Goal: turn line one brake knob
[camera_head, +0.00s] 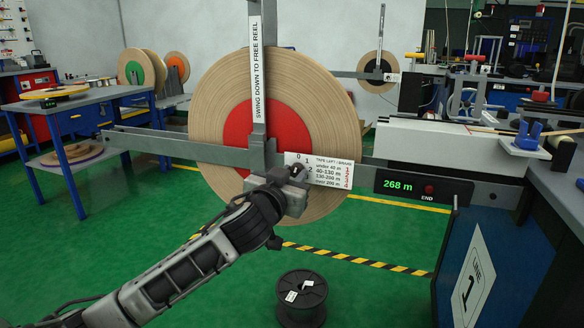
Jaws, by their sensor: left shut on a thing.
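The line one brake knob is at the hub of the large tape reel (223,100), mostly hidden behind my left gripper (291,180). My left gripper is shut on the knob, with its arm reaching in from the lower left. Dial marks 0, 1 and 2 show just above the jaws; the knob's pointer cannot be made out. A white brake card (331,172) beside the dial lists tape-left ranges against brake numbers, the last being over 200 m with 4. The green display (398,185) reads 268 m. My right gripper is not in view.
An upright arm labelled "SWING DOWN TO FREE REEL" (257,70) stands in front of the reel. A black spool (301,297) stands on the green floor below. A blue bench (75,115) is at left; the line one machine (450,140) is at right.

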